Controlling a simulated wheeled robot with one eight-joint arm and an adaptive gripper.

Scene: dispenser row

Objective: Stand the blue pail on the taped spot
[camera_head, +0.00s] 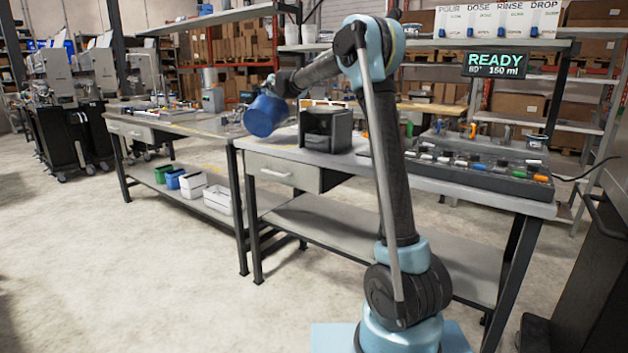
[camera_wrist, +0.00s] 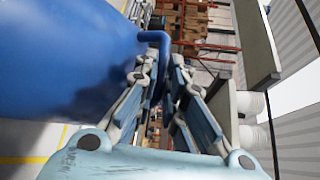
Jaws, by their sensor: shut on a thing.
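The blue pail (camera_head: 264,116) hangs over the left part of the workbenches, tilted, beside a dark box-shaped machine. Its blue side fills the left of the wrist view (camera_wrist: 65,60). My gripper (camera_wrist: 165,70) is shut on the pail's blue handle, which runs between its fingers. In the head view the gripper is partly hidden behind the pail. Yellow tape lines show on a pale surface below the pail in the wrist view (camera_wrist: 60,138). I cannot tell whether they mark the taped spot, or how high the pail is.
The dark machine (camera_head: 326,128) stands just right of the pail. A display reading READY, 150 ml (camera_head: 495,65) hangs above. Small bins (camera_head: 190,184) sit on the lower left shelf. The left bench top (camera_head: 190,126) has bare room.

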